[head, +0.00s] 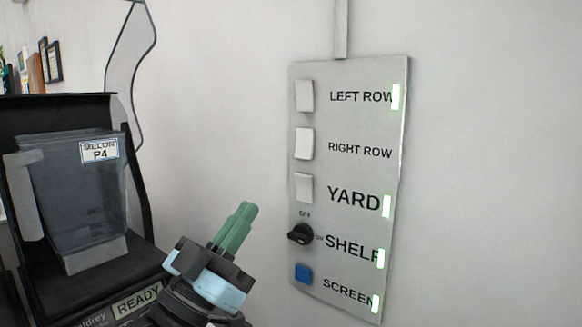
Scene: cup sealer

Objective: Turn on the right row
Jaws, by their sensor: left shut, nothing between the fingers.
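A grey switch panel (322,180) hangs on the white wall. Its white rocker switch for RIGHT ROW (304,144) is second from the top, and no lit bar shows beside that label. Lit green bars show beside LEFT ROW, YARD, SHELF and SCREEN. The white LEFT ROW switch (305,96) is directly above, and the white YARD switch (304,188) is directly below. My left gripper (241,214), with green fingers, is shut and empty, left of the panel and lower than the RIGHT ROW switch. It appears apart from the panel. My right gripper is not in view.
Lower on the panel are a black SHELF knob (300,235) and a blue SCREEN button (303,272). At left stands a black machine with a READY label (138,300) and a clear container (85,195) marked MELON P4. The wall right of the panel is bare.

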